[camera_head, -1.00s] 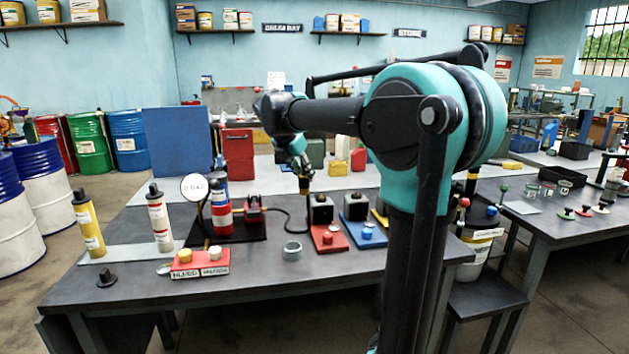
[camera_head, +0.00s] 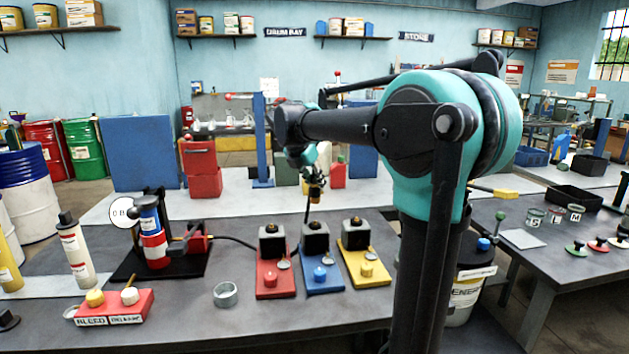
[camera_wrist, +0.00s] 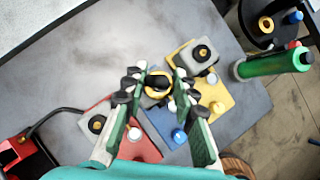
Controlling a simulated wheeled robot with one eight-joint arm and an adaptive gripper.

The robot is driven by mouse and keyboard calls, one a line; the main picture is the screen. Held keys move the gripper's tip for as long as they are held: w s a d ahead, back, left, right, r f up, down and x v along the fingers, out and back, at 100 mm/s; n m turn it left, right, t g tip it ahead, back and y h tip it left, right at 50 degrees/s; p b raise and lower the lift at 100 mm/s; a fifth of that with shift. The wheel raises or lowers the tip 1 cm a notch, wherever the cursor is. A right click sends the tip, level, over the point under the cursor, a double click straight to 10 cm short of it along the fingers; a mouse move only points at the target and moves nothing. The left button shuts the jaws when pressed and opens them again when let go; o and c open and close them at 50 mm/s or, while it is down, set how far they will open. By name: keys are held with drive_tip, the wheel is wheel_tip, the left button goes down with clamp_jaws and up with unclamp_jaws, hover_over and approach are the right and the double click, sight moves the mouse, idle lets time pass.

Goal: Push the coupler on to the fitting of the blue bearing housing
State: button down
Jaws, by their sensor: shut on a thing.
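The blue bearing housing (camera_head: 322,278) stands on the table between the red housing (camera_head: 275,284) and the yellow housing (camera_head: 363,264). Each has a dark block on a coloured base. My gripper (camera_head: 315,188) is above the blue housing's block, shut on the dark coupler (camera_head: 308,208), which hangs down from it. In the wrist view my gripper (camera_wrist: 158,84) has its fingers on both sides of the coupler, whose brass-coloured ring (camera_wrist: 158,78) shows. The blue base (camera_wrist: 163,122) shows below it. The blue fitting is hidden there, and contact cannot be told.
A black hose (camera_head: 232,239) runs from the grease pump (camera_head: 152,235) behind the red housing. In the wrist view a green cylinder (camera_wrist: 270,65) is at the right.

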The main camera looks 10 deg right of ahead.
sight(312, 198)
drive_tip(key=shift+f, duration=2.75)
drive_tip(key=shift+f, duration=1)
drive_tip(key=c, duration=1.1)
unclamp_jaws()
drive_tip(key=shift+c, duration=0.2)
